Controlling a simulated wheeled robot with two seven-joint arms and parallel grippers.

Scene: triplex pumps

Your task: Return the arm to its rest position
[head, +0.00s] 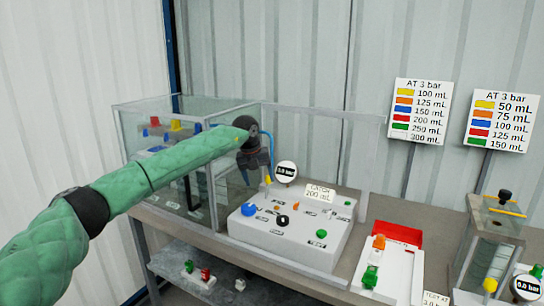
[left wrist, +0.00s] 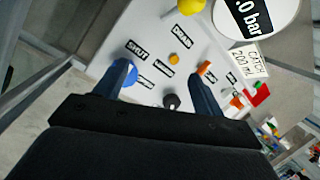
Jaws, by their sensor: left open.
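My left arm (head: 140,178), in a green sleeve, reaches in from the left in the head view. Its left gripper (head: 258,172) is over the left part of a white control panel (head: 300,250). In the left wrist view the two blue fingers of the gripper (left wrist: 164,88) are spread apart, with nothing seen held between them. My right gripper is not in view.
A glass-walled enclosure (head: 150,185) stands left of the panel. A red-and-white tray (head: 398,232) with coloured parts lies right. A clear test vessel (head: 492,240) stands far right. A lower shelf (head: 215,280) holds small parts.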

